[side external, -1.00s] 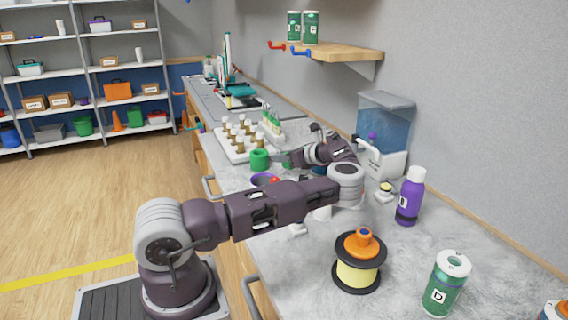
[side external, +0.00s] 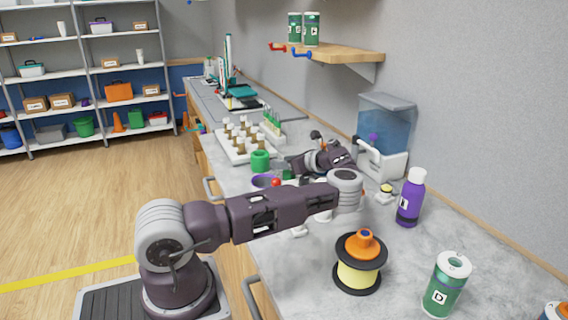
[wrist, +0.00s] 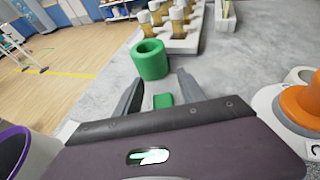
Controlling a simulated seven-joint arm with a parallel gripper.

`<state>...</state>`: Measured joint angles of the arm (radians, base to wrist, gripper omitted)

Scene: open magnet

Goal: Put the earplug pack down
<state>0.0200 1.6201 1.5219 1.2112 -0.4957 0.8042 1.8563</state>
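A small green piece (wrist: 163,100), which I take to be the earplug pack, shows between my fingers in the wrist view. Its near side is hidden by my gripper body. My gripper (wrist: 160,88) has its two grey fingers apart, with a visible gap on each side of the green piece. In the side view my gripper (side external: 284,167) is low over the counter, just right of the green cup, and a bit of green shows beside it. I cannot tell the exact height of the piece above the counter.
A purple-rimmed cup (wrist: 14,150) is at lower left. An orange item on a white base (wrist: 300,105) is at right. Counter ahead right is clear.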

